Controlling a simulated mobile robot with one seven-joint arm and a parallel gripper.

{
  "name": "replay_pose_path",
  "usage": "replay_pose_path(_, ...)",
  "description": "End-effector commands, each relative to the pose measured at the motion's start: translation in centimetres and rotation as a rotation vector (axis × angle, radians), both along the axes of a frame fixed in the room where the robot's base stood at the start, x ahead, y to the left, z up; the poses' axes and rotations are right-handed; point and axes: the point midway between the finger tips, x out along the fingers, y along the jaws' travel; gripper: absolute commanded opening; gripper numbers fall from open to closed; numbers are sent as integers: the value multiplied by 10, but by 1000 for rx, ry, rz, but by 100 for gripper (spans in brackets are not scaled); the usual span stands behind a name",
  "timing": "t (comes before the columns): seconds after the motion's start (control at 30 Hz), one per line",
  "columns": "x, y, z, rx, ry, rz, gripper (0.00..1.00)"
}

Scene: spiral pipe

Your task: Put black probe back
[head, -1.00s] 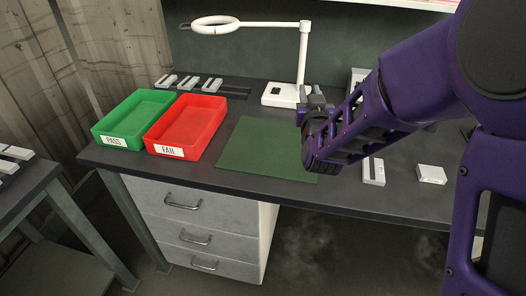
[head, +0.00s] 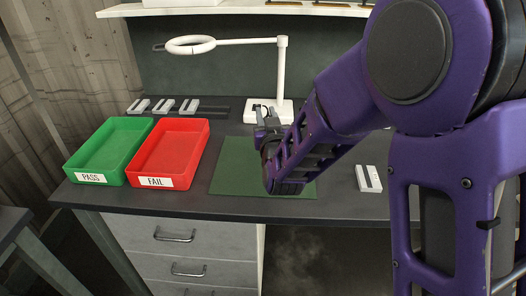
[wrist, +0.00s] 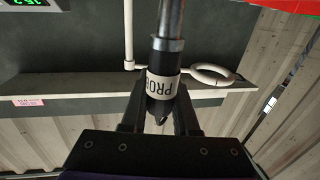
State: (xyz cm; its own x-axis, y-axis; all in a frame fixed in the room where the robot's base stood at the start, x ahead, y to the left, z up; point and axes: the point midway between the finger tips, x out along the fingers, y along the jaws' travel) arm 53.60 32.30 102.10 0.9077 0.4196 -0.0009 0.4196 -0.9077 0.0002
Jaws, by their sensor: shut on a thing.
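My gripper (wrist: 158,112) is shut on the black probe (wrist: 163,84). In the wrist view the probe has a black body with a white band lettered "PROB", and a silver shaft running out of the top of the frame. In the head view my gripper (head: 267,122) is above the green mat (head: 233,165), in front of the lamp's base. The probe is hard to make out there against the dark gripper. No holder for the probe is clearly visible.
The green PASS tray (head: 110,150) and red FAIL tray (head: 168,150) stand left of the mat. A white ring lamp (head: 282,75) stands behind my gripper. Several grey parts (head: 163,105) lie at the back left. A grey part (head: 369,178) lies right of the mat.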

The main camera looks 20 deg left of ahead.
Motion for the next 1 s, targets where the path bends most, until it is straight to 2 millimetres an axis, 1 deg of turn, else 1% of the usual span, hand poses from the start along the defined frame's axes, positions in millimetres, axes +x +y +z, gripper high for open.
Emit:
replay_pose_path(0.03, 0, 0, -13, -2, 4, 1, 0)
replay_pose_path(0.1, 0, 0, -22, -1, 2, 1, 0)
replay_pose_path(0.27, 0, 0, -33, 0, 0, 1, 0)
replay_pose_path(0.37, 0, 0, -45, -1, 0, 1, 0)
replay_pose_path(0.5, 0, 0, -65, 0, 1, 1, 0)
replay_pose_path(0.57, 0, 0, -68, 0, 0, 1, 0)
replay_pose_path(0.77, 0, 0, -66, 1, -2, 1, 0)
replay_pose_path(0.9, 0, 0, -70, 0, -1, 0, 0)
replay_pose_path(0.93, 0, 0, -70, 1, -2, 0, 32)
replay_pose_path(1.0, 0, 0, -70, 1, -2, 1, 45)
